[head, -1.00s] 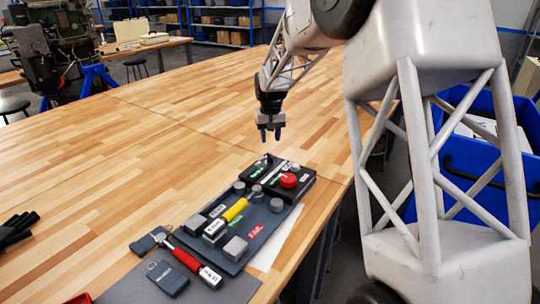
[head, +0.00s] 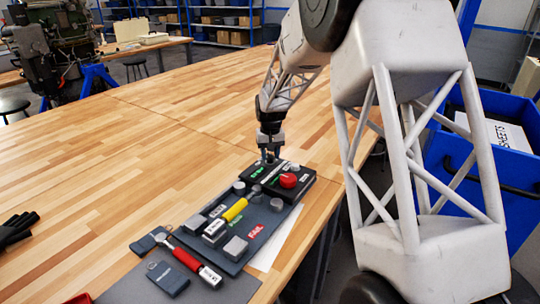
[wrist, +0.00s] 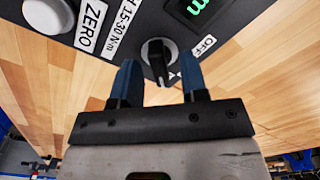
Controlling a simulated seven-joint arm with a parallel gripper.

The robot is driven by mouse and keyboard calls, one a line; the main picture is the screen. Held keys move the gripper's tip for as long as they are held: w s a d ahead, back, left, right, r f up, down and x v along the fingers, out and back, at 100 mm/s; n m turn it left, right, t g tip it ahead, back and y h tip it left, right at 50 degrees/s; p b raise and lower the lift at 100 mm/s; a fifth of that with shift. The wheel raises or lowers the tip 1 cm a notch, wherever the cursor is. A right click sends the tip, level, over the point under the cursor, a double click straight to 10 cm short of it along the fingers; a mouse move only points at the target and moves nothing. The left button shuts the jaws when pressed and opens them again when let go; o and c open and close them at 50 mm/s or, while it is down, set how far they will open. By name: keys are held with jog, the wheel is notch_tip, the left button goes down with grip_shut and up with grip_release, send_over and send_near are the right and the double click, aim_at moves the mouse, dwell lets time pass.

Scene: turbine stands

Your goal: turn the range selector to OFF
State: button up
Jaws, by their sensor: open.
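The range selector (wrist: 158,58) is a small dark knob with a raised bar on a light round base, on the edge of a black tester box (head: 303,192). In the wrist view its bar runs roughly up and down the picture. The OFF label (wrist: 203,47) is to its right and the "15-30 N·m" label (wrist: 122,25) is to its left. My gripper (wrist: 160,76) is open, its two blue fingers on either side of the knob, with gaps showing. In the head view my gripper (head: 269,157) is at the box's far left end and hides the knob.
A dark tray with metal blocks and a yellow-handled tool (head: 235,209) is in front. A red-handled tool (head: 186,259) lies nearer. The table's left side is mostly clear.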

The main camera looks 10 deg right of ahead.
jog(key=shift+f, duration=0.35)
dwell(0.4)
grip_shut()
